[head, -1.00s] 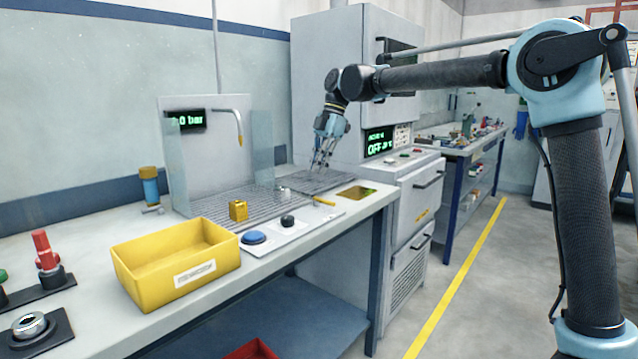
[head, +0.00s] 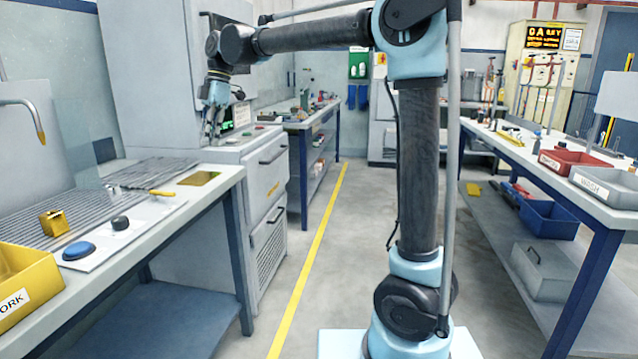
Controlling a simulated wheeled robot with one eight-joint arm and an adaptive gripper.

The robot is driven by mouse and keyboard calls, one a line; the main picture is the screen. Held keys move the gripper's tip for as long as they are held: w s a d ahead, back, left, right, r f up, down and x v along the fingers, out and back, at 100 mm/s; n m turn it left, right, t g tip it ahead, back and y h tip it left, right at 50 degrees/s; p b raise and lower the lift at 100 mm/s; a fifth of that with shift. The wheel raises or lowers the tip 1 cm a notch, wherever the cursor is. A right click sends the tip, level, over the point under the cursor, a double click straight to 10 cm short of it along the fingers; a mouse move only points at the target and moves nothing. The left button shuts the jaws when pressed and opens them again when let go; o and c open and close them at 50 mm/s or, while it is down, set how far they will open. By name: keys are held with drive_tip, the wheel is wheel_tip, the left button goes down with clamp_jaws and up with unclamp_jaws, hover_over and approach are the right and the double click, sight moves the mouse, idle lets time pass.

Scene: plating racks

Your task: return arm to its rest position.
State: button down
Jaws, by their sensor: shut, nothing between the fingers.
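My gripper (head: 212,132) hangs from the outstretched arm at the upper left of the head view. It points down in front of the grey cabinet machine with a green display (head: 241,116), beyond the near workbench. Its fingers look close together, with nothing seen between them. My arm (head: 310,35) reaches left from its upright column, well above bench height. Whether the fingertips touch anything behind them cannot be told, but they appear clear of the bench.
The left bench (head: 215,195) carries a yellow box (head: 30,285), a brass block (head: 54,222), a blue button (head: 78,251) and a yellow-handled tool (head: 150,192). A right bench (head: 560,180) holds a red bin (head: 575,168) and a grey bin (head: 610,187). The floor between, with a yellow line (head: 310,260), is clear.

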drive_tip(key=d+f+m+t, duration=0.1)
drive_tip(key=d+f+m, duration=0.25)
drive_tip(key=d, duration=0.65)
drive_tip(key=s+d+f+m+t, duration=0.1)
drive_tip(key=d+f+m, duration=0.3)
drive_tip(key=d, duration=0.7)
drive_tip(key=d+f+m+t, duration=0.15)
drive_tip(key=d+m, duration=0.35)
drive_tip(key=d, duration=0.5)
drive_tip(key=s+d+f+m+h, duration=0.1)
drive_tip(key=s+d+f+m, duration=0.5)
drive_tip(key=d+f, duration=0.3)
drive_tip(key=s+d+f+m+t+h, duration=0.1)
drive_tip(key=s+d+f+m, duration=0.6)
drive_tip(key=f, duration=0.5)
drive_tip(key=s+d, duration=0.2)
drive_tip(key=d, duration=0.1)
drive_tip(key=shift+d, duration=0.25)
drive_tip(key=shift+a, duration=0.1)
